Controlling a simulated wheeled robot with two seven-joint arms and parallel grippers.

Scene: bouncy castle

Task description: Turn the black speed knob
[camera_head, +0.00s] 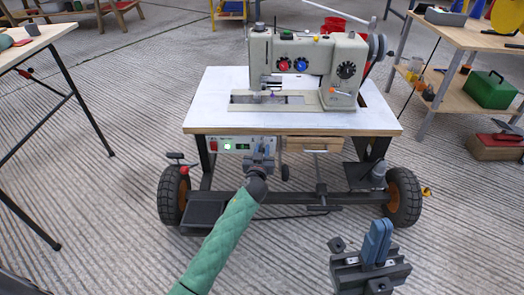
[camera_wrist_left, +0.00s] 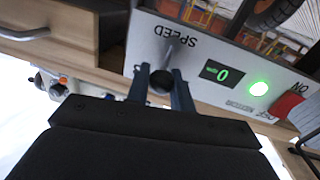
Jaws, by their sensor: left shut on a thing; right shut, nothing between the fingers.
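The black speed knob (camera_wrist_left: 162,82) is on a pale control panel (camera_wrist_left: 148,50), under the upside-down word SPEED in the left wrist view. My left gripper (camera_wrist_left: 161,86) is shut on the knob, with one blue finger on each side of it. In the head view my left gripper (camera_head: 263,152) is at the panel (camera_head: 228,144) under the table's front edge, and it hides the knob. The panel's small display (camera_wrist_left: 216,73) shows a green 0, and a round green light (camera_wrist_left: 259,89) is lit. My right gripper (camera_head: 375,243) is shut and empty, low at the right.
A grey sewing machine (camera_head: 310,65) stands on the white wheeled table (camera_head: 215,95). A red switch (camera_wrist_left: 288,104) is on the same panel. A wooden drawer (camera_head: 315,143) is right of the panel. Black wheels (camera_head: 404,197) stand at the sides. Floor in front is clear.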

